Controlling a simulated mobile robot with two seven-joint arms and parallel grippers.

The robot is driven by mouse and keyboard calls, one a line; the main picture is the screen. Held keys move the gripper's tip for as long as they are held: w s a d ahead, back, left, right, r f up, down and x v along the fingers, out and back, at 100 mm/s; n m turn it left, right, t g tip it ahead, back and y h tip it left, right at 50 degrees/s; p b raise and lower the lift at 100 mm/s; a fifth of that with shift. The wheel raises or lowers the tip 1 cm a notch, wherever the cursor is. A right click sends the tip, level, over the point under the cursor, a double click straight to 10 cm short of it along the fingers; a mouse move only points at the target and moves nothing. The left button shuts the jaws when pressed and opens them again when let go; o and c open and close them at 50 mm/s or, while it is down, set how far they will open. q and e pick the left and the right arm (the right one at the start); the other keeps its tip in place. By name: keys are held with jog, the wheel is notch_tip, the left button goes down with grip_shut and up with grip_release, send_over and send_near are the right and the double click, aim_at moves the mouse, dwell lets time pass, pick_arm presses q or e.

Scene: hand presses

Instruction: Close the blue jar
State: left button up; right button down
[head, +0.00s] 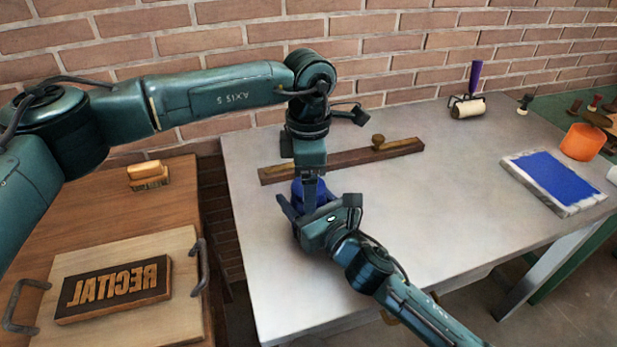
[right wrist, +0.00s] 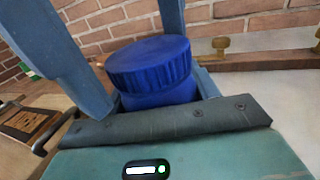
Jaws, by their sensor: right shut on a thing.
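The blue jar (head: 298,190) stands on the pale table in the head view, mostly hidden by my grippers. In the right wrist view its ribbed blue lid (right wrist: 150,62) sits on top of the blue jar body (right wrist: 158,97). I cannot tell whether the lid is screwed tight. My right gripper (head: 305,208) comes from the lower right and is shut on the jar body. My left gripper (head: 309,192) points straight down over the jar, close to the lid. Its fingertips are hidden, so its opening does not show.
A dark wooden bar (head: 345,160) with brass knobs lies behind the jar. A roller (head: 467,107), a blue ink slab (head: 553,178) and an orange cup (head: 581,142) are to the right. The table's middle is clear.

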pick_arm(q)
jog(key=shift+r, duration=0.1)
notch_tip(320, 180, up, 12)
dwell(0.5)
pick_arm(e)
jog(key=shift+c, duration=1.6)
grip_release()
jog(key=b+v, duration=0.1)
jog(key=v, duration=1.1)
jog(key=shift+s+f, duration=0.1)
pick_arm(q)
jog(key=shift+f, duration=0.7)
pick_arm(e)
jog(key=shift+s+d, duration=0.3)
jog(key=shift+s, duration=0.1)
